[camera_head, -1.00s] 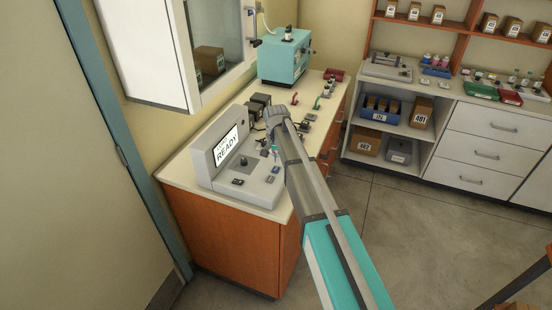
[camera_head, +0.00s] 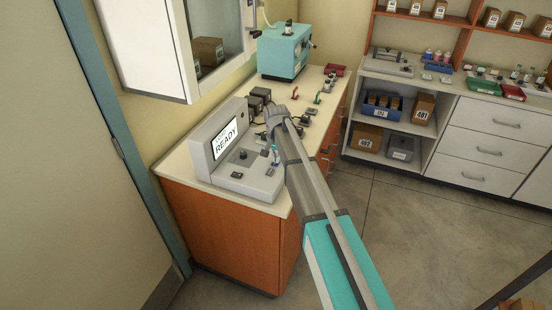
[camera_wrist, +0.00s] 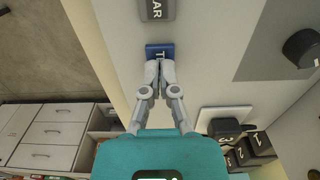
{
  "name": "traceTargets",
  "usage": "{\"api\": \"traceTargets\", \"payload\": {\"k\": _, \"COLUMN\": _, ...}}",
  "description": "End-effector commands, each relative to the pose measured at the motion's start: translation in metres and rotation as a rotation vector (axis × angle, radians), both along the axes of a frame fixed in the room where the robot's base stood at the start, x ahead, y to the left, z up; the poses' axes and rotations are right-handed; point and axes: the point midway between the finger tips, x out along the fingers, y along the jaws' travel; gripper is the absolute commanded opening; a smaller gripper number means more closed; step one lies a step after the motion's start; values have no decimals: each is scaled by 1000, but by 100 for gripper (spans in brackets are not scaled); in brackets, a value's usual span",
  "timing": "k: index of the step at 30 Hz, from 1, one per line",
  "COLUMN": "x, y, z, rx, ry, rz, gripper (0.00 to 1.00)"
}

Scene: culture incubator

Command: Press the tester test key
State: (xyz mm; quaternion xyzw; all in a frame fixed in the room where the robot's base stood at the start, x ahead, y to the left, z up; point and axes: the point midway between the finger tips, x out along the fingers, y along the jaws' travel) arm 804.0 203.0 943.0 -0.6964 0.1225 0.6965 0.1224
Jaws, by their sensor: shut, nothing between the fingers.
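The tester (camera_head: 212,172) is a grey console at the near end of the counter, and its lit screen (camera_head: 226,142) reads READY. In the wrist view a blue key (camera_wrist: 153,48) with a white label starting with T sits on the grey panel. My gripper (camera_wrist: 159,64) is shut and empty, its fingertips right over the lower part of this key and hiding part of the label. I cannot tell whether they touch it. In the head view my gripper (camera_head: 275,153) is over the tester's right side, partly hidden by my arm.
Dark boxes (camera_head: 257,100) stand behind the tester. A teal machine (camera_head: 284,52) is further back on the counter (camera_head: 175,165).

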Motion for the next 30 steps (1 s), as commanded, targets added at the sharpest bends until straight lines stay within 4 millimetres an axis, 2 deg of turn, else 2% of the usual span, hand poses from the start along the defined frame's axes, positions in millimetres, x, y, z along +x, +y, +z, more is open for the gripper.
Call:
{"api": "traceTargets", "payload": {"k": 12, "x": -1, "y": 0, "z": -18, "rx": -1, "ry": 1, "rz": 0, "gripper": 0}}
{"api": "traceTargets", "payload": {"k": 30, "x": -5, "y": -1, "z": -15, "rx": -1, "ry": 4, "rz": 0, "gripper": 0}}
